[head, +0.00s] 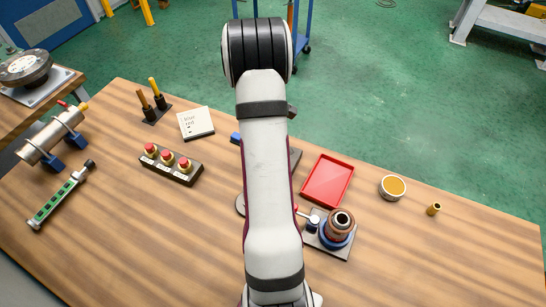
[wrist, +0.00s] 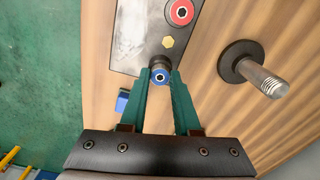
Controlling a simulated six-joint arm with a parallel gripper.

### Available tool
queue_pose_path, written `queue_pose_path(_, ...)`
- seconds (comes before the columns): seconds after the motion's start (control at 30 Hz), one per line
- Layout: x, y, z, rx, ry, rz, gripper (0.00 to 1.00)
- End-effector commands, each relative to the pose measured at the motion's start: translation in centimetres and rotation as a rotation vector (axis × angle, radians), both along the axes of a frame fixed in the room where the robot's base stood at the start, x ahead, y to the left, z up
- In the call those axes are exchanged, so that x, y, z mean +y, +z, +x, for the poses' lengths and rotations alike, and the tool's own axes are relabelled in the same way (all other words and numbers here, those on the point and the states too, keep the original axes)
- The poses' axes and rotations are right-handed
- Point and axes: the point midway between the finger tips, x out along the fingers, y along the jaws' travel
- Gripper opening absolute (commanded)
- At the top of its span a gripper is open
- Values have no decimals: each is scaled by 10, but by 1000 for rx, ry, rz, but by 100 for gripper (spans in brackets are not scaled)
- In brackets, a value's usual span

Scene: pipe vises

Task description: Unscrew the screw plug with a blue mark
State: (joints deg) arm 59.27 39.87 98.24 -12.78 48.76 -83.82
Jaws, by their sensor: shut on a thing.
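The screw plug with a blue mark (wrist: 159,75) shows in the wrist view as a blue disc with a dark hex socket, at the lower end of a grey plate (wrist: 129,40). My gripper (wrist: 160,76) has its green fingers on both sides of this plug and is shut on it. A brass hex piece (wrist: 167,42) and a red-marked plug (wrist: 181,11) sit farther up the plate. In the head view my arm hides the gripper and the plug. I cannot tell how far the plug is threaded in.
A threaded post on a dark round base (wrist: 262,78) stands right of the fingers. A small blue block (wrist: 122,101) lies to the left. In the head view, a red tray (head: 328,181), a vise (head: 336,232) and a button box (head: 171,164) stand around my arm.

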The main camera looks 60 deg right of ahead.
Motion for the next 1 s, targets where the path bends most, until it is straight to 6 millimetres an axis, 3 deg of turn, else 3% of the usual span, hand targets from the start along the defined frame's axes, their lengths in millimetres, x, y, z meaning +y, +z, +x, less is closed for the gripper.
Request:
queue_pose_path(0.13,0,0,0,0,134,0,0)
queue_pose_path(0.4,0,0,0,0,949,0,0)
queue_pose_path(0.5,0,0,0,0,1163,0,0)
queue_pose_path(0.77,0,0,0,0,1250,0,0)
queue_pose_path(0.8,0,0,0,0,1250,0,34)
queue_pose_path(0.9,0,0,0,0,1249,0,52)
queue_pose_path(1.0,0,0,0,0,1248,0,55)
